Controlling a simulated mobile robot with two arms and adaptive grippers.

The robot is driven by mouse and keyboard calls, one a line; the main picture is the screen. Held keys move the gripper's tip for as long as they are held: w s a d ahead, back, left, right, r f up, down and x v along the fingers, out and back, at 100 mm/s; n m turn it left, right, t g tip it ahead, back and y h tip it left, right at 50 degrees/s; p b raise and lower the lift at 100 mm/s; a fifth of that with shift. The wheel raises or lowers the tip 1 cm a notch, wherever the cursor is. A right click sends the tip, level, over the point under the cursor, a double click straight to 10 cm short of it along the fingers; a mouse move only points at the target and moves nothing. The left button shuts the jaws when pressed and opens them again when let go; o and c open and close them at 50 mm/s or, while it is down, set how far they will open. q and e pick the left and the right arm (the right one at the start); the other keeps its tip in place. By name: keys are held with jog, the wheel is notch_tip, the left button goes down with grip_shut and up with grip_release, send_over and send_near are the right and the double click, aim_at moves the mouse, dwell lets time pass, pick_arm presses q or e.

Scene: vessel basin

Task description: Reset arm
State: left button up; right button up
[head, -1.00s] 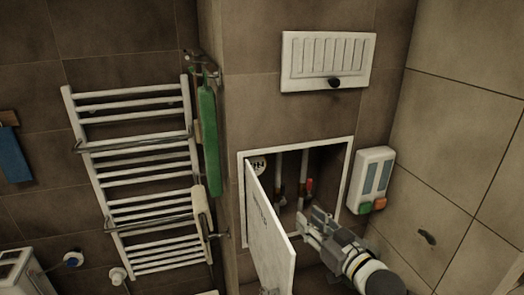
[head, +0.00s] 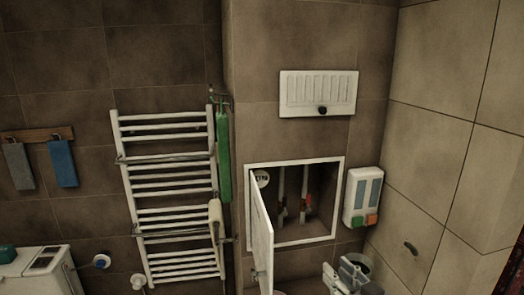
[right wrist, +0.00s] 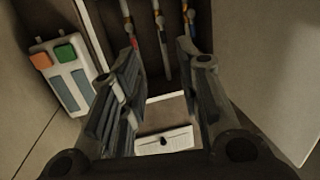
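My right gripper (head: 350,274) is at the bottom edge of the head view, below and to the right of the open wall cabinet (head: 340,200). In the right wrist view its two fingers (right wrist: 160,85) are spread apart with nothing between them. The cabinet opening, its pipes (right wrist: 163,40) and a red valve handle lie beyond the fingertips, not touched. The white cabinet door (head: 262,235) stands swung open to the left. My left gripper is not seen in either view.
A soap dispenser (head: 362,197) hangs right of the cabinet. A vent panel (head: 318,93) is above it. A towel rack (head: 170,195) with a green towel (head: 224,155) is to the left. Blue (head: 62,163) and grey (head: 19,166) towels hang at far left.

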jog(key=s+a+f+g+h, duration=0.1)
jog(key=s+f+g+h, duration=0.15)
jog(key=f, duration=0.45)
jog(key=s+d+f+m+g+h, duration=0.1)
jog(key=s+f+g, duration=0.25)
jog(key=s, duration=0.55)
jog(key=s+d+f+m+g+h, duration=0.1)
jog(key=s+f+g, duration=0.3)
jog(key=s, duration=0.6)
jog(key=s+d+f+g+h, duration=0.1)
jog(key=s+f+g, duration=0.1)
jog(key=s+f, duration=0.5)
jog(key=s+f+g+b, duration=0.1)
jog(key=s+f+b, duration=0.1)
jog(key=f, duration=1.2)
jog(key=s+f+g+b, duration=0.1)
jog(key=s+f, duration=0.1)
jog(key=f, duration=1.2)
pick_arm(q)
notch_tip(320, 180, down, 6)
jog(key=b, duration=0.3)
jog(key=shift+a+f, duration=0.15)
pick_arm(e)
jog(key=s+d+f, duration=0.3)
jog(key=s+f, duration=1.3)
jog(key=f, duration=0.2)
jog(key=shift+s+f+g, duration=0.25)
jog(key=shift+f+g, duration=0.1)
jog(key=shift+g, duration=0.05)
